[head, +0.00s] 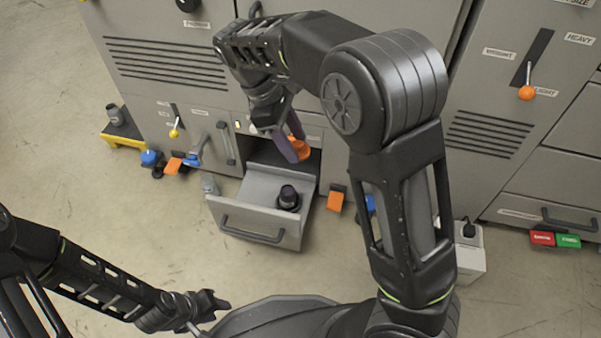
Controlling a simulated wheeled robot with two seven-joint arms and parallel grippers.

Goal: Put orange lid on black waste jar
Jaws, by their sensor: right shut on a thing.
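The black waste jar (288,197) stands upright inside the open grey drawer (262,228), toward its right side; its top looks dark, with no orange on it. My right gripper (291,148) reaches down from above, over the back of the drawer. It is shut on the orange lid (301,150), which shows at the right of the fingers and is partly hidden by them. The lid is apart from the jar, behind and above it in the picture. My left gripper (219,304) is low at the left, away from the drawer and jar; its finger gap is unclear.
The grey machine front (180,70) rises behind the drawer. Small blue and orange items (174,164) lie on the floor left of the drawer; an orange-and-black item (335,198) is to its right. A yellow step (122,136) stands further left.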

